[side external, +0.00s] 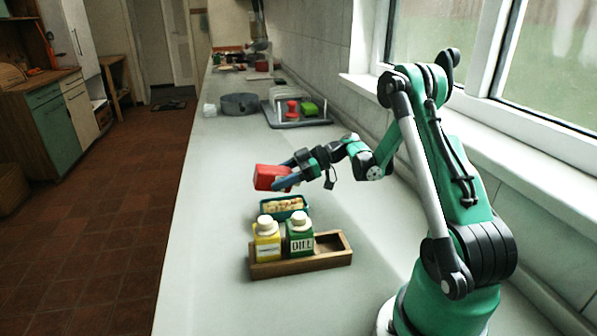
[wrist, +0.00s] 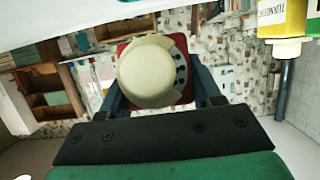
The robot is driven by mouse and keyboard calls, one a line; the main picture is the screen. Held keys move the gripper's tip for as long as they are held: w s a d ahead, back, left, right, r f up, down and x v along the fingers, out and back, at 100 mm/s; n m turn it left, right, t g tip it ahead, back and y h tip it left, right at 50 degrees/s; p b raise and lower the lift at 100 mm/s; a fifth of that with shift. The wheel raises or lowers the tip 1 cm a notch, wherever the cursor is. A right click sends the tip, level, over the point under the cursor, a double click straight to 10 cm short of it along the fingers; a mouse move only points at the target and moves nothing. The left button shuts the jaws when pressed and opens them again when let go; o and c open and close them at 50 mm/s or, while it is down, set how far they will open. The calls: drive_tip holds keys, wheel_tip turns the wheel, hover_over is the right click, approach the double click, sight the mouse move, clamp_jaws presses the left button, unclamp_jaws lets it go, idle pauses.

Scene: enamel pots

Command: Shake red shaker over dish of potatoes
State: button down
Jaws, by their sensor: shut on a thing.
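The red shaker (side external: 268,177) is held in the air in the side view, lying tilted rather than upright. My gripper (side external: 284,179) is shut on it with blue fingers along its sides. In the wrist view the shaker's round cream cap (wrist: 150,73) faces the camera, with red body (wrist: 187,85) behind it. The cap is not clear in the side view. The teal dish of potatoes (side external: 284,214) sits on the counter below the shaker, appearing slightly to its right. I cannot tell if anything falls from the shaker.
A wooden rack (side external: 325,260) near the dish holds a yellow shaker (side external: 267,246) and a green shaker labelled DILL (side external: 300,243); its right compartment is empty. Farther back are a grey round pot (side external: 240,104) and a tray (side external: 293,122). The counter left of the dish is clear.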

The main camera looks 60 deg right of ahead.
sight(254, 184)
drive_tip(key=w+a, duration=0.2)
drive_tip(key=shift+w+a, duration=0.2)
drive_tip(key=shift+a, duration=0.15)
drive_tip(key=shift+s+d, duration=1.3)
drive_tip(key=shift+d, duration=0.2)
drive_tip(key=shift+w+a, duration=0.15)
drive_tip(key=shift+w+a+r+g+h, duration=0.15)
drive_tip(key=shift+w+r+g+h, duration=0.1)
drive_tip(key=shift+g+h, duration=0.5)
drive_tip(key=shift+r+g+h, duration=0.25)
drive_tip(key=shift+g+h, duration=0.5)
drive_tip(key=shift+g, duration=0.1)
drive_tip(key=shift+s+r+g+h, duration=0.2)
drive_tip(key=shift+s+g+h, duration=0.05)
drive_tip(key=shift+g+h, duration=0.3)
